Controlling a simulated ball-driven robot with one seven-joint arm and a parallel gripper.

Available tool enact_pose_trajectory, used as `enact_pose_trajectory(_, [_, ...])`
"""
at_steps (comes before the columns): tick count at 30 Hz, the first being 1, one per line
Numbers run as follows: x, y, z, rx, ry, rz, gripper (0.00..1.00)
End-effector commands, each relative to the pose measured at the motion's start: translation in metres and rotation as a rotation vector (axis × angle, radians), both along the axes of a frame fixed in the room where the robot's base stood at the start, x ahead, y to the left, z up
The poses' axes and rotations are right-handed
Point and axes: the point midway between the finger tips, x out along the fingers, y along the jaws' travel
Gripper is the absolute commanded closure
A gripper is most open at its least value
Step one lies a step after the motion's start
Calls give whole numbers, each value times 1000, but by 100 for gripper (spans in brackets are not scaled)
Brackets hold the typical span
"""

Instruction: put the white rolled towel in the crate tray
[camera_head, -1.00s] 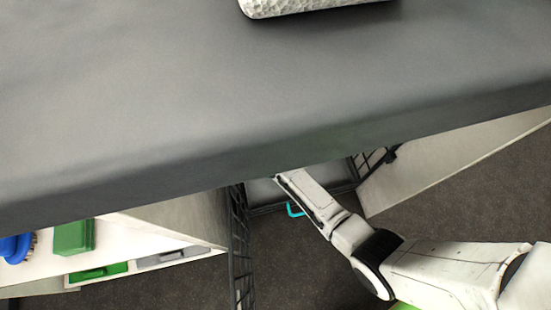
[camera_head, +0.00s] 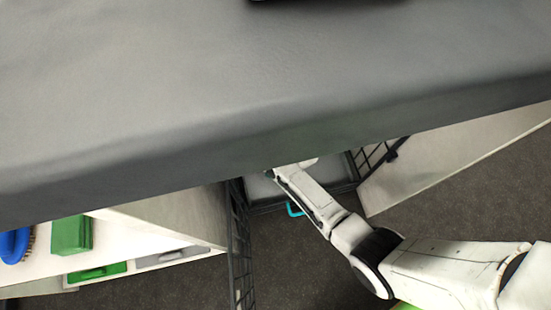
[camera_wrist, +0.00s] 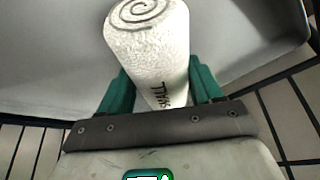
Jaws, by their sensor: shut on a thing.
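The white rolled towel (camera_wrist: 150,50) is between the green fingers of my gripper (camera_wrist: 160,88) in the wrist view, its spiral end pointing away and dark lettering on its side. My gripper is shut on it. The grey crate tray (camera_wrist: 50,80) spreads beyond and below the towel; I cannot tell whether they touch. In the head view, the tray (camera_head: 262,189) shows under the table edge, between the crate's wire sides, with my arm reaching in. A small white end, likely the towel, shows beside the arm's tip; the fingers are mostly hidden there.
A grey padded table (camera_head: 250,80) covers the upper head view and overhangs the crate. Black wire panels (camera_head: 239,240) flank the opening. A shelf at left holds a blue brush (camera_head: 14,245) and a green box (camera_head: 71,235).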

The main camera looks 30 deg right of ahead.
Motion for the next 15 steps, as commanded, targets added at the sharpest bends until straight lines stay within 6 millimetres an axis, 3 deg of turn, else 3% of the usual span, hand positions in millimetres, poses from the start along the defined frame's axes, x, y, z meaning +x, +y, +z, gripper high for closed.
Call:
enact_pose_trajectory(1, [0, 0, -1, 0, -1, 0, 73])
enact_pose_trajectory(2, [0, 0, -1, 0, -1, 0, 34])
enact_pose_trajectory(10, [0, 0, -1, 0, 0, 0, 8])
enact_pose_trajectory(15, [0, 0, -1, 0, 0, 0, 6])
